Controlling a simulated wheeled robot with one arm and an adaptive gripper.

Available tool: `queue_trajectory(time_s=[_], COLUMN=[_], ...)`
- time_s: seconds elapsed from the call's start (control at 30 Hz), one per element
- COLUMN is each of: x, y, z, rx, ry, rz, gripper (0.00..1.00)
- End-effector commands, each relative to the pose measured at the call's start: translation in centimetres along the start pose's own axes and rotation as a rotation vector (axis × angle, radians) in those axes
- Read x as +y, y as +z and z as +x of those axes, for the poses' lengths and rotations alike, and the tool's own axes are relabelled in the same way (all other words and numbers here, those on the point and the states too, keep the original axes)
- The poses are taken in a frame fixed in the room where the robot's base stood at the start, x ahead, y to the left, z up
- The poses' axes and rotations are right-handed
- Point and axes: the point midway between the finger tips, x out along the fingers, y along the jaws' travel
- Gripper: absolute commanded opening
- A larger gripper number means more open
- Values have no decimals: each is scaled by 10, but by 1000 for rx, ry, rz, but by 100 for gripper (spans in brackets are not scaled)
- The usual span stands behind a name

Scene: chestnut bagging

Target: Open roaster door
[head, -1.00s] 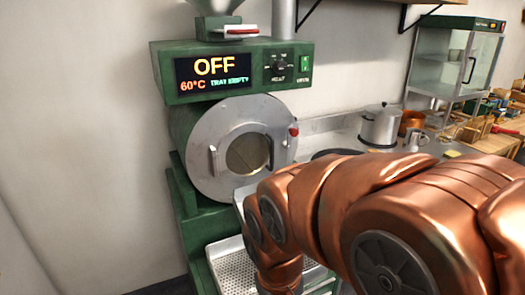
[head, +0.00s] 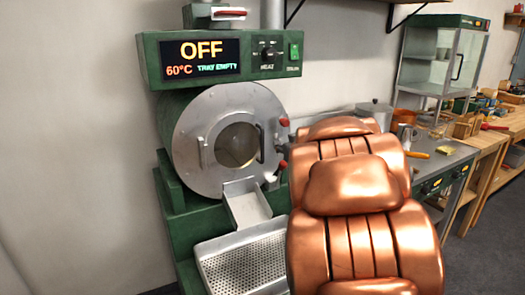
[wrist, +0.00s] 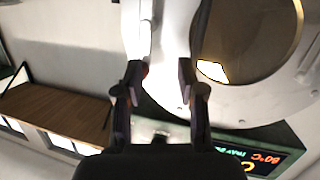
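The green roaster (head: 175,125) has a round silver front with a round door window (head: 237,144), and the door looks shut. A bar handle (head: 203,153) stands at the window's left, and another bar (head: 261,143) at its right. Red-tipped levers (head: 284,122) show at the front's right edge. In the wrist view, the window (wrist: 245,35) is close, upper right. My gripper (wrist: 162,80) is open, its fingers apart before the silver front (wrist: 175,60). A pale bar (wrist: 146,28) shows beyond the left finger, with a red spot near it. In the head view my arm hides most of the gripper.
A metal chute (head: 247,204) and perforated cooling tray (head: 245,262) sit below the door. The control panel (head: 218,57) reads OFF, 60°C, tray empty. A counter with a pot (head: 374,113), a glass cabinet (head: 436,62) and a wooden bench (head: 510,125) stand to the right.

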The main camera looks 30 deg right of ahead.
Motion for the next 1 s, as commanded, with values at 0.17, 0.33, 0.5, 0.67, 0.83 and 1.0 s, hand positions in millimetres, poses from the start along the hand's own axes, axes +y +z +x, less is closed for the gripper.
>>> queue_trajectory(time_s=[0.17,0.33,0.5,0.67,0.83,1.0], x=[-3,-13,-19,-25,-34,-44], y=[9,16,20,17,14,7], z=[16,16,12,16,37,59], rx=[116,183,212,219,216,217], ry=[-162,-311,-396,-421,-420,-421], rz=[24,63,88,94,95,93], gripper=[39,39,39,39,39,39])
